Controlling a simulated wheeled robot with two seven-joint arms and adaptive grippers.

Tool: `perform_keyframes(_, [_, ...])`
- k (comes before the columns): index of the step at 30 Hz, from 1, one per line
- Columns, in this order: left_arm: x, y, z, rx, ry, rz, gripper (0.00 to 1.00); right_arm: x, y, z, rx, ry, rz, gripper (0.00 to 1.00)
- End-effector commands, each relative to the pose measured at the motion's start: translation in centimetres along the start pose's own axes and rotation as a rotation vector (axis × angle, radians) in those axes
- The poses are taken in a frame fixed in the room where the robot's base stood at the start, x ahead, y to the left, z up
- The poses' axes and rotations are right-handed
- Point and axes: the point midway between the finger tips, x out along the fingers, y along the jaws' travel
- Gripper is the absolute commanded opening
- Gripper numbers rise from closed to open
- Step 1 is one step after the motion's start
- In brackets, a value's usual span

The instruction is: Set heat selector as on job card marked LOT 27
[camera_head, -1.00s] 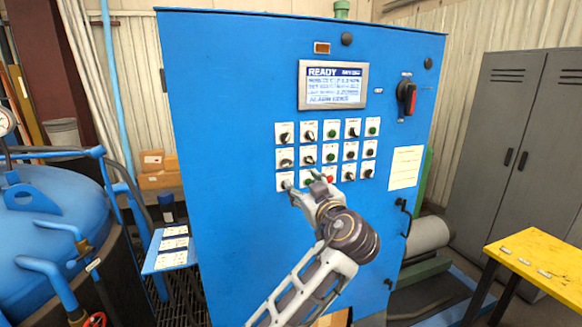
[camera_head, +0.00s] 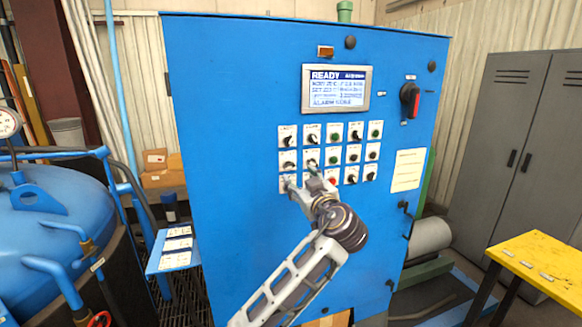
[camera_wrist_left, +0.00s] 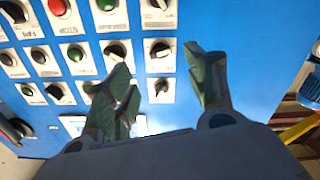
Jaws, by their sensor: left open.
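The blue control cabinet (camera_head: 230,110) carries rows of small selectors and buttons below its READY screen (camera_head: 336,88). Their labels are too small to read, so I cannot tell which is the heat selector. My left gripper (camera_head: 302,177) is open and empty in front of the lower left of this group. In the wrist view, which is upside down, its spread fingers (camera_wrist_left: 158,65) appear either side of the leftmost column, with a middle-row black selector (camera_wrist_left: 159,50) and a top-row selector (camera_wrist_left: 160,87) between them. Contact cannot be told. A paper (camera_head: 407,170) hangs on the cabinet; its text is unreadable.
Several white cards lie on a blue side shelf (camera_head: 165,262). More small cards lie on the yellow table (camera_head: 545,258) at right. A red-handled rotary switch (camera_head: 410,99) is right of the screen. A blue round vessel (camera_head: 50,215) stands left, grey lockers (camera_head: 520,145) right.

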Motion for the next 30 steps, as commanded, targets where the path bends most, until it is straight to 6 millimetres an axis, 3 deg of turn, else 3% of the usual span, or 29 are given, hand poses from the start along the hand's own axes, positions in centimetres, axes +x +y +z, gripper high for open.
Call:
perform_keyframes(16, [6.9, 0.0, -0.3, 0.001, 0.0, -0.001, 0.55, -2.6, 0.3, -0.2, -0.001, -0.001, 0.002, 0.4])
perform_keyframes(30, [9.5, 0.0, -0.1, -0.001, -0.001, 0.001, 0.55, -3.3, 0.3, -0.2, -0.001, -0.001, 0.003, 0.4])
